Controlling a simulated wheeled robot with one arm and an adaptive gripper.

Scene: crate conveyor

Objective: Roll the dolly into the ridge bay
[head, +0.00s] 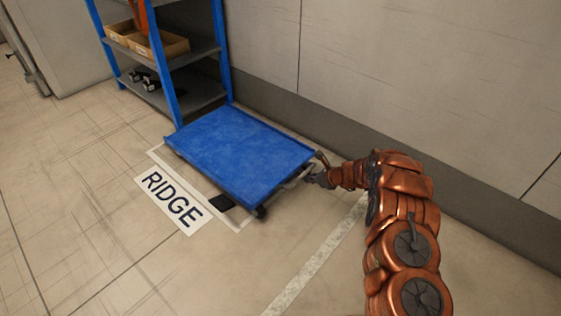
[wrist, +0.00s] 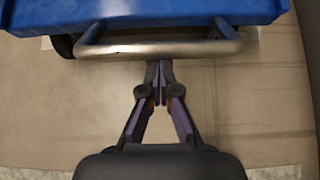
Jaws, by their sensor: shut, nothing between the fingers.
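The blue dolly (head: 240,153) stands on the floor beside the RIDGE label (head: 172,199), over the bay's white outline, which shows along its left and front sides. In the wrist view, the dolly's blue edge (wrist: 150,12) runs along the top, with its metal push bar (wrist: 150,49) just below. My gripper (head: 318,180) is at the dolly's near right end. In the wrist view my gripper (wrist: 159,68) is shut and empty, its fingertips at the lower edge of the bar. I cannot tell whether they touch it.
A blue-framed shelf (head: 185,90) with cardboard bins (head: 145,42) stands right behind the dolly. A grey wall (head: 380,80) runs along the right side. A pale floor stripe (head: 315,262) lies in front of the dolly. The floor at left is clear.

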